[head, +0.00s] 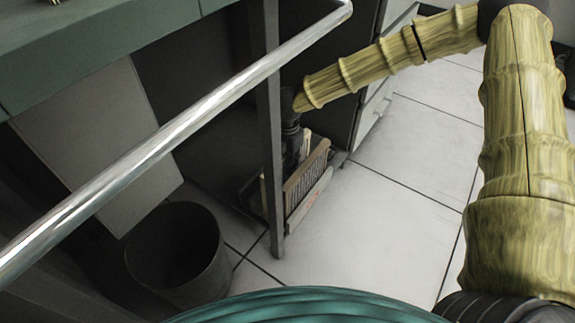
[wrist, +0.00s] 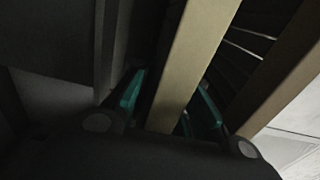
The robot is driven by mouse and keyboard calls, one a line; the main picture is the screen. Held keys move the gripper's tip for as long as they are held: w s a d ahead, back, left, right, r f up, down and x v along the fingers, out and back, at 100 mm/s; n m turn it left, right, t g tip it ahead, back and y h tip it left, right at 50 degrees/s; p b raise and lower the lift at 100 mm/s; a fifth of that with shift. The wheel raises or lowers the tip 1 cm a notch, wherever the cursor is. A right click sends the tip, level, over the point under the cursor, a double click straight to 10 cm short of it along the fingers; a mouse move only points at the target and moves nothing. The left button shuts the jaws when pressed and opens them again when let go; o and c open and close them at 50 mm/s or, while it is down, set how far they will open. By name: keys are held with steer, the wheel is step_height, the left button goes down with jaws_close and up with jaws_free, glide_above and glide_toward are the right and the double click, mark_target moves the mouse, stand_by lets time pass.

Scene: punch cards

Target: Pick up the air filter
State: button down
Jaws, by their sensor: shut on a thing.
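The air filter (head: 308,178) looks like a pleated panel with a brown frame edge, standing tilted near the floor beside a dark post. My gripper (head: 296,158) reaches down behind the post at the panel's upper left, and its fingertips are mostly hidden in the head view. In the wrist view, a pale beige frame bar (wrist: 195,60) runs between the teal finger pads of my gripper (wrist: 160,108), which is shut on it. A second brown bar (wrist: 285,75) lies to the right, with dark slits between. How the two bars join is hidden.
A shiny metal rail (head: 190,125) crosses in front of the scene, and the dark post (head: 272,160) stands close to my gripper. A dark bin (head: 175,255) is at lower left, and a grey panel (head: 100,145) leans behind it. Tiled floor (head: 375,215) is clear to the right.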

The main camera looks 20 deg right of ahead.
step_height(320, 180, up, 18)
steer(key=p, duration=0.8)
steer(key=shift+f, duration=0.2)
steer(key=shift+r+p, duration=0.1)
steer(key=shift+p, duration=0.45)
